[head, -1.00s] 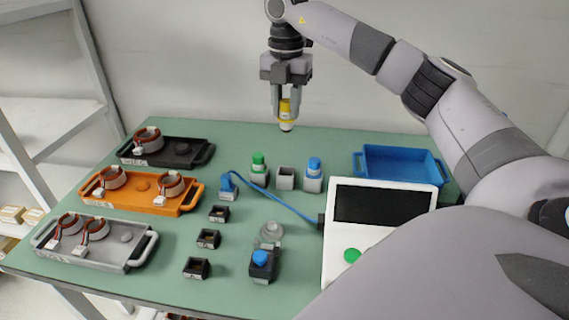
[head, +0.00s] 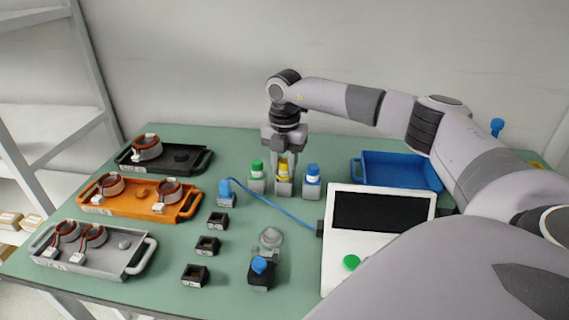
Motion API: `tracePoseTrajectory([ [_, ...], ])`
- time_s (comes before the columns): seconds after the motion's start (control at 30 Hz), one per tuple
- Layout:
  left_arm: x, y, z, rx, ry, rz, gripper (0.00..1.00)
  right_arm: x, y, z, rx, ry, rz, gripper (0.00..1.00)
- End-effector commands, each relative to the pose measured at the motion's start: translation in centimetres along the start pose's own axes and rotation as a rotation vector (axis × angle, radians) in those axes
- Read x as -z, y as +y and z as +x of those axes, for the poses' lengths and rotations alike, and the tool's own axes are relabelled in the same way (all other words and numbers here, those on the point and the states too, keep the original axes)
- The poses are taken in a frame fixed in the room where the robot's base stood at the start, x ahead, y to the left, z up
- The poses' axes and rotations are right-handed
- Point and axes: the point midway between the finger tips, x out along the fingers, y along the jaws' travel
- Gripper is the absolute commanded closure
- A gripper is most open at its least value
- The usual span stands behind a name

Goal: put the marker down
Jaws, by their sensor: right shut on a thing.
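The yellow marker (head: 283,170) is upright between the fingers of my right gripper (head: 283,175), which is shut on it. The marker's lower end is at the small grey holder (head: 284,188), in the middle of a row of three. I cannot tell if it is fully seated. A green-capped marker (head: 257,169) stands in the holder to its left. A blue-capped marker (head: 312,173) stands in the holder to its right. My left gripper is not in view.
A white tester (head: 375,240) with a dark screen stands at front right, with a blue cable to a blue plug (head: 225,189). A blue tray (head: 400,171) is behind it. Black, orange and grey trays (head: 140,258) with copper-wound rings are at left. Several small black blocks stand mid-table.

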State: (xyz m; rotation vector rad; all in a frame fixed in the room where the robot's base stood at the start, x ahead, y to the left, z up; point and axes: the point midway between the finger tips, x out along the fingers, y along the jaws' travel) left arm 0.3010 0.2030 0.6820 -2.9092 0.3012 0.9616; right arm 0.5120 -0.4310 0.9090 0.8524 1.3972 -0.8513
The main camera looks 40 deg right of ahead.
Motion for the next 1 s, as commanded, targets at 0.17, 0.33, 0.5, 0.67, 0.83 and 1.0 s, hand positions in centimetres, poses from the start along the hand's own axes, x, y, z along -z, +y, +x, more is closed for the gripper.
tracePoseTrajectory([
  [0.17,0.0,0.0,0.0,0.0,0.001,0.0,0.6,0.0,0.0,0.2,0.001,0.0,0.0,0.99],
  [0.33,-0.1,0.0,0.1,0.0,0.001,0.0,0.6,0.0,0.0,0.7,0.001,0.0,-0.001,0.99],
  [0.5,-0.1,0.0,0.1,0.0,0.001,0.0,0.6,0.0,0.0,0.8,0.001,0.0,-0.001,0.44],
  [0.67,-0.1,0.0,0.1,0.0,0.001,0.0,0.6,0.0,0.0,0.8,0.001,0.0,-0.001,0.44],
  [0.83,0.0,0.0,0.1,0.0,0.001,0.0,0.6,0.0,0.0,0.5,0.0,0.0,-0.001,0.44],
  [1.0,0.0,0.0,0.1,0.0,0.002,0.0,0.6,0.0,0.1,-1.7,-0.003,-0.001,0.0,0.44],
])
